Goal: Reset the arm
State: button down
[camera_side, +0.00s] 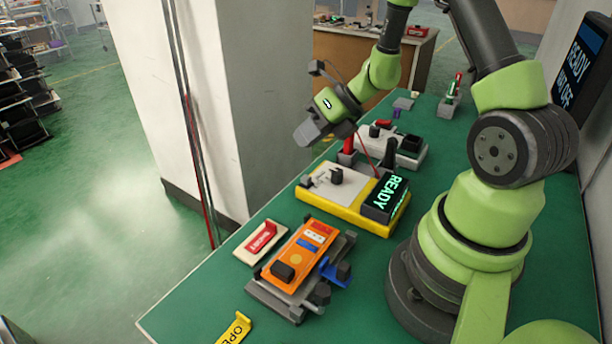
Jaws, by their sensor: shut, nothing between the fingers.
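My gripper (309,131) is shut and empty, held in the air above the far part of the green bench. It points down to the left, near the white pillar. Below it and to its right, a red lever handle (349,132) stands upright on a dark block. My gripper appears apart from both handles. A yellow-based box (340,205) with a black knob carries a display (385,198) reading "READY" in green.
An orange device (299,257) sits in a grey clamp with a blue lever (335,272) at the front. A red switch plate (262,240) and a yellow sign (236,329) lie nearby. A white pillar (205,90) stands beside the bench. A grey box (405,160) is behind.

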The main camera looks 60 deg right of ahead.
dwell(0.3)
jog(key=s+a+r+n+g, duration=0.1)
jog(key=s+a+r+n, duration=0.2)
jog(key=a+r+n, duration=0.35)
jog(key=s+a+r+n+g, duration=0.1)
jog(key=s+a+r+n, duration=0.2)
jog(key=r+n, duration=0.6)
jog(key=s+r+n+t+h, duration=0.1)
jog(key=s+n, duration=0.4)
jog(key=n, duration=0.4)
jog(key=s+a+r+n+h, duration=0.1)
jog(key=s+r+n+h, duration=0.1)
jog(key=s+n, duration=0.3)
jog(key=n, duration=0.4)
jog(key=shift+r+t, duration=0.2)
jog(key=shift+t, duration=0.2)
